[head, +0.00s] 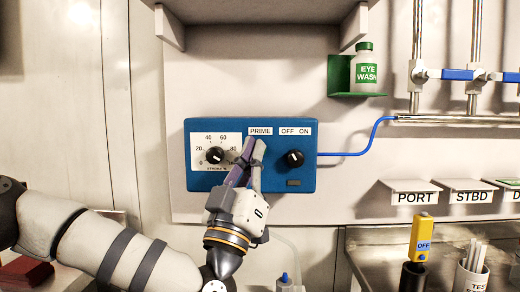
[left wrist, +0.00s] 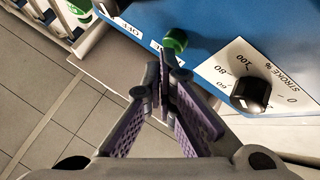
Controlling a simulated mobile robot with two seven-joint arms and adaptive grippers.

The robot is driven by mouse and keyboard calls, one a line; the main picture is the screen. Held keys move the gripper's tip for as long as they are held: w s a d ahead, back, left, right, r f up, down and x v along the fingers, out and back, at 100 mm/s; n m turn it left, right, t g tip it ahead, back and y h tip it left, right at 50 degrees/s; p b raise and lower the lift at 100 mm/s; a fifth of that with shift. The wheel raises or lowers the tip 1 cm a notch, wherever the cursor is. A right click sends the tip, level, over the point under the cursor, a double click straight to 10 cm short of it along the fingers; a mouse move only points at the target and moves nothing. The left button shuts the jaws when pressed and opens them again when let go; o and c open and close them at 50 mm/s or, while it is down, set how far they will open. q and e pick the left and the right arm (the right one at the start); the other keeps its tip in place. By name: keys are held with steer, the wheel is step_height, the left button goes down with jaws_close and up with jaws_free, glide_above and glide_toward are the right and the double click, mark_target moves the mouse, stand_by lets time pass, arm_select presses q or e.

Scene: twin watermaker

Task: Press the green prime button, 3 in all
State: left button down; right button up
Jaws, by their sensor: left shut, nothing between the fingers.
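The blue control box (head: 223,126) is on the wall, with a PRIME label (head: 260,131) at its top middle. In the left wrist view the round green prime button (left wrist: 176,39) shows on the blue face. In the head view my fingers hide it. My left gripper (head: 252,146) is shut and empty, its tips just below the PRIME label. In the left wrist view the shut tips (left wrist: 166,62) are right beside the green button; I cannot tell whether they touch it. My right gripper is not in view.
A black stroke knob (head: 215,155) is left of the fingers, and a black OFF/ON knob (head: 295,158) is right of them. A blue hose (head: 360,151) runs right from the box. An eye wash bottle (head: 366,70) sits on a green bracket above right.

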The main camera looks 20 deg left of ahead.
arm_select(q)
steer(key=shift+s+d, duration=0.15)
steer(key=shift+s, duration=0.35)
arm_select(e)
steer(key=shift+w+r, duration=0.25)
arm_select(q)
steer(key=s+p, duration=0.1)
steer(key=s, duration=0.1)
steer(key=s+d+p, duration=0.1)
steer(key=s, duration=0.1)
steer(key=shift+s+d, duration=0.2)
steer(key=shift+s, duration=0.2)
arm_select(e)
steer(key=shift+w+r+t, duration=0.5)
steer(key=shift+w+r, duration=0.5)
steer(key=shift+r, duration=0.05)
